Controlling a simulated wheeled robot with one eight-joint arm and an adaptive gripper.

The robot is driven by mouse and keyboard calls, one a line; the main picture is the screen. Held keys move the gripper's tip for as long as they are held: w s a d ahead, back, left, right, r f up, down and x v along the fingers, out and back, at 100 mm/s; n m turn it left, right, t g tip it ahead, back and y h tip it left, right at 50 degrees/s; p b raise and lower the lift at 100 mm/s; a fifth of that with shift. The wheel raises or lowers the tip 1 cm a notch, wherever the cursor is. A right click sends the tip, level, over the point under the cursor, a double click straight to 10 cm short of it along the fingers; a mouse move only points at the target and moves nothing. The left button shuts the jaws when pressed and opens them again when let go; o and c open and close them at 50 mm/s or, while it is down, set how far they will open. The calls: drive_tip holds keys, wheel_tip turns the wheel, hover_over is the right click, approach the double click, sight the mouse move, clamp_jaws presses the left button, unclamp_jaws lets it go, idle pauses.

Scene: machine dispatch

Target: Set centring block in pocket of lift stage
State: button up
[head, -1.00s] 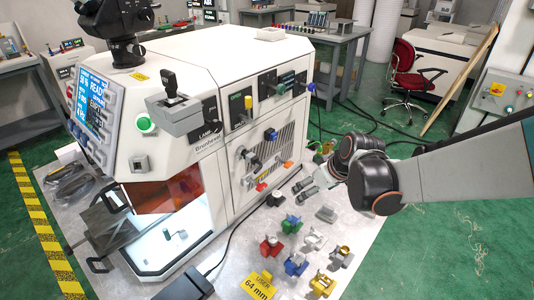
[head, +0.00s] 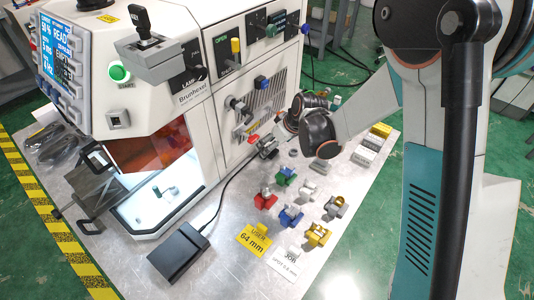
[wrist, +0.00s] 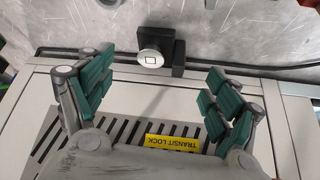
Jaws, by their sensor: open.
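My gripper (head: 266,150) is low beside the machine's vented side panel, above the far part of the metal bench. In the wrist view its green-padded fingers (wrist: 158,88) are wide apart with nothing between them. Several small coloured blocks stand on the bench: red (head: 265,199), green (head: 286,175), blue (head: 291,216), brass-yellow (head: 318,235) and silver-grey (head: 307,191). I cannot tell which is the centring block. The machine's lit chamber (head: 151,212) is open at the front, with a small post-like part (head: 168,192) inside. No pocket of the lift stage can be made out.
The wrist view shows a round silver top (wrist: 153,59) on a black base, beside a cable and the machine's TRANSIT LOCK label (wrist: 172,143). A black box (head: 179,253) with a cable, a yellow USER 64 mm card (head: 254,240) and a white JOB card (head: 286,262) lie in front.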

drive_tip(key=shift+b+x, duration=1.25)
drive_tip(key=shift+x, duration=1.45)
drive_tip(key=shift+r, duration=0.1)
drive_tip(key=shift+c, duration=0.4)
drive_tip(key=c, duration=1.3)
